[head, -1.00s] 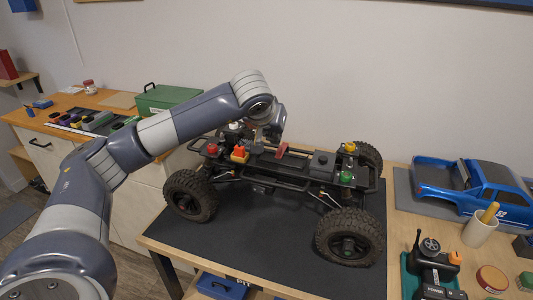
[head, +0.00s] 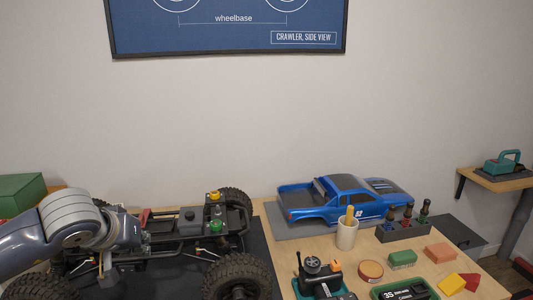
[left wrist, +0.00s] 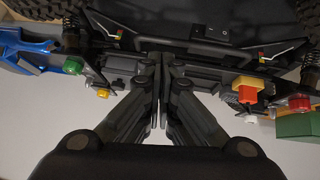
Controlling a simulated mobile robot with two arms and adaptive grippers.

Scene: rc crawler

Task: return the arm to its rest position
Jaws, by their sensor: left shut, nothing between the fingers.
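My left arm comes in from the left in the head view, and its gripper (head: 107,262) points down over the left part of the crawler chassis. In the left wrist view the two dark fingers (left wrist: 158,88) are together with nothing between them. The black chassis (head: 180,238) stands on a dark mat, its left side partly hidden by my arm. It carries a green cap (head: 216,226), a yellow cap (head: 214,196) and a red part (head: 145,216). The left wrist view also shows an orange and yellow part (left wrist: 245,92) and a red cap (left wrist: 299,103). My right gripper is not in view.
A blue truck body (head: 345,200) lies right of the chassis. A cup (head: 347,235), a transmitter (head: 318,275), a driver rack (head: 403,230) and small blocks are on the table's right. A green box (head: 20,192) is at far left.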

